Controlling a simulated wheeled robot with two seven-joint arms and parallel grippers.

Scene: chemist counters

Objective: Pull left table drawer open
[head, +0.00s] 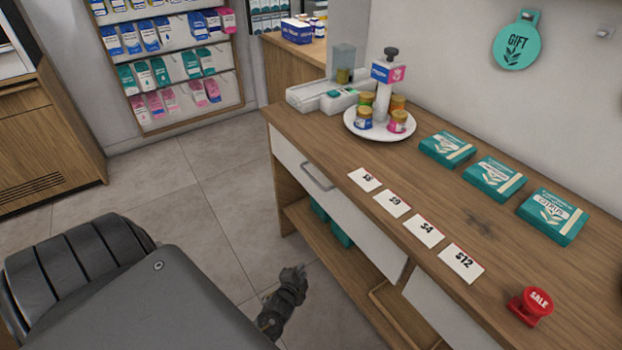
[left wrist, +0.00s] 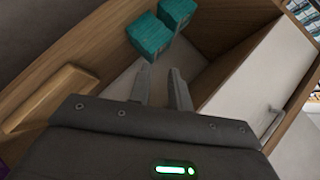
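The left table drawer (head: 350,215) has a white front with a grey bar handle (head: 317,178), under the wooden table top. It looks shut, its front flush with the table. My left gripper (head: 293,280) is low in front of the table, below and apart from the handle. In the left wrist view its two fingers (left wrist: 160,76) are spread with nothing between them. There the white drawer front (left wrist: 258,75) lies to their right. My right gripper is in neither view.
Teal boxes (left wrist: 176,12) stand on the lower shelf (head: 345,265) under the drawer. On the table top are price cards (head: 393,204), teal boxes (head: 494,178), a round stand (head: 380,124) and a red sale sign (head: 531,306). The tiled floor (head: 215,200) left of the table is clear.

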